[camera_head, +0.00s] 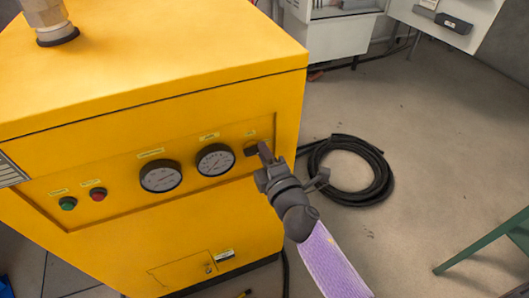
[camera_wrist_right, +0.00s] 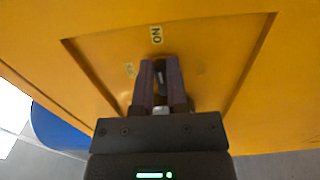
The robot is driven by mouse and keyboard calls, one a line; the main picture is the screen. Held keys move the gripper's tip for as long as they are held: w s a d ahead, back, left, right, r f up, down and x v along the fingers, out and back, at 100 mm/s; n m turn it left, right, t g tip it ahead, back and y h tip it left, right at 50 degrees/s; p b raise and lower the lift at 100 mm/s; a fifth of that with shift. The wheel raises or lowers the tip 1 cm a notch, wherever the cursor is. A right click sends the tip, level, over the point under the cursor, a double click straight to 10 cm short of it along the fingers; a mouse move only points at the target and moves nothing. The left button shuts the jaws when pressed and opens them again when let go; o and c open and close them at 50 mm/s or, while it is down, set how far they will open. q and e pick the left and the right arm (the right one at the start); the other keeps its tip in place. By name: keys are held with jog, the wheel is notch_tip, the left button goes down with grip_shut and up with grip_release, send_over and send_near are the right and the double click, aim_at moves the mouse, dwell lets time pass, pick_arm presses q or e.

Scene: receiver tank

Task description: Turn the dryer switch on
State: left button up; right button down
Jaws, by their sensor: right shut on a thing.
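The dryer is a large yellow cabinet (camera_head: 160,60) with a recessed control panel on its front. Its dark switch (camera_head: 250,150) is at the right end of the panel, under a small label. My right gripper (camera_head: 264,152) is at the switch, its fingertips against the panel area. In the right wrist view the two fingers (camera_wrist_right: 161,68) are shut on the switch (camera_wrist_right: 161,80), one on each side, and partly hide it. My left gripper is out of view.
Two round gauges (camera_head: 160,175) (camera_head: 215,160), a red button (camera_head: 98,194) and a green button (camera_head: 68,203) share the panel. A coiled black hose (camera_head: 378,170) lies on the floor to the right. A green frame (camera_head: 490,240) stands at the right edge.

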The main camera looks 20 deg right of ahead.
jog(key=shift+f, duration=0.1)
dwell(0.3)
jog(key=c, duration=0.6)
grip_release()
jog(key=shift+c, duration=0.2)
jog(key=shift+s, duration=0.1)
jog(key=s, duration=0.9)
jog(key=shift+s+d+p, duration=0.15)
jog(key=shift+s+p, duration=0.2)
jog(key=shift+s, duration=0.05)
